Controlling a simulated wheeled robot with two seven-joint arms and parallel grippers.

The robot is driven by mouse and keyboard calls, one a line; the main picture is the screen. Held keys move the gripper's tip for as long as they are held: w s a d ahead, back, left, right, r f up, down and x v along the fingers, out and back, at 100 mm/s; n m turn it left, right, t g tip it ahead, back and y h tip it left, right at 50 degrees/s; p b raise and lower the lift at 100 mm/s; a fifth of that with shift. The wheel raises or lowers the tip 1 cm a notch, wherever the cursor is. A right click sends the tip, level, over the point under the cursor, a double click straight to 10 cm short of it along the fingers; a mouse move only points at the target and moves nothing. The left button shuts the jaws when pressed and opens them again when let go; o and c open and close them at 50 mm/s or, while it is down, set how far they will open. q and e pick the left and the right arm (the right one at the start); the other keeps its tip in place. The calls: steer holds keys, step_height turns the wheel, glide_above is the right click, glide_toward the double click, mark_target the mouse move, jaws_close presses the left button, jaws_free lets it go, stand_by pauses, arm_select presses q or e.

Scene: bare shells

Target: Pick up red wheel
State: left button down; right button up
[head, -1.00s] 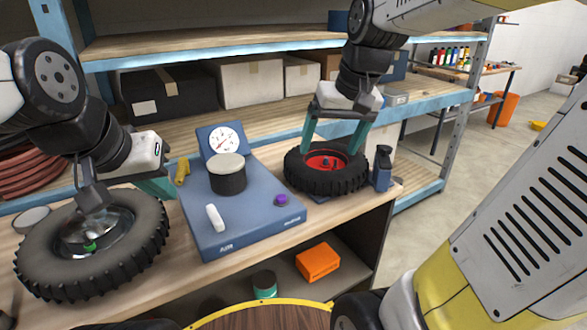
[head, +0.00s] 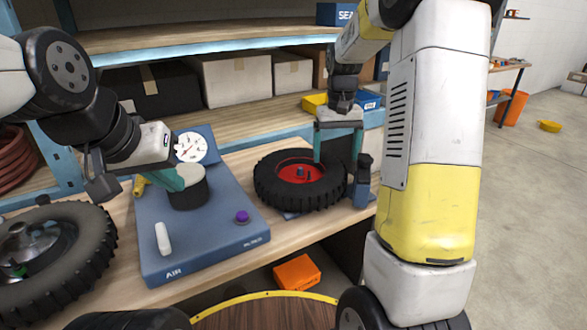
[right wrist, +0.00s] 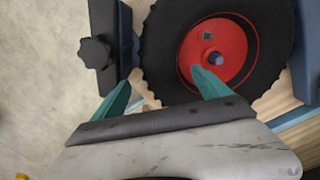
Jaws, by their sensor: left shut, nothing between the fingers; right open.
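The red wheel (head: 296,172) is a black knobbly tyre with a red hub, lying flat on the workbench right of the blue gauge unit. It fills the upper right of the right wrist view (right wrist: 224,56). My right gripper (head: 338,158) is open and empty at the wheel's right side. In the right wrist view its fingers (right wrist: 163,82) straddle the tyre's rim: one overlaps the red hub, the other lies outside the tyre. Whether they touch it is unclear. My left gripper (head: 172,180) is shut and empty, overlapping the dark cylinder on the gauge unit.
The blue gauge unit (head: 205,235) has a dial, a purple knob and a white lever. A grey-hubbed wheel (head: 85,252) lies at the left. A dark blue bottle-like object (head: 362,182) stands close right of the red wheel. Shelves with boxes (head: 238,80) are behind.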

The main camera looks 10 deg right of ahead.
mark_target(334, 163)
step_height(334, 163, down, 3)
steer(key=shift+a+f, duration=0.1)
steer(key=shift+f, duration=0.05)
steer(key=shift+c, duration=0.5)
steer(key=c, duration=1.8)
jaws_close()
steer(key=shift+r, duration=0.25)
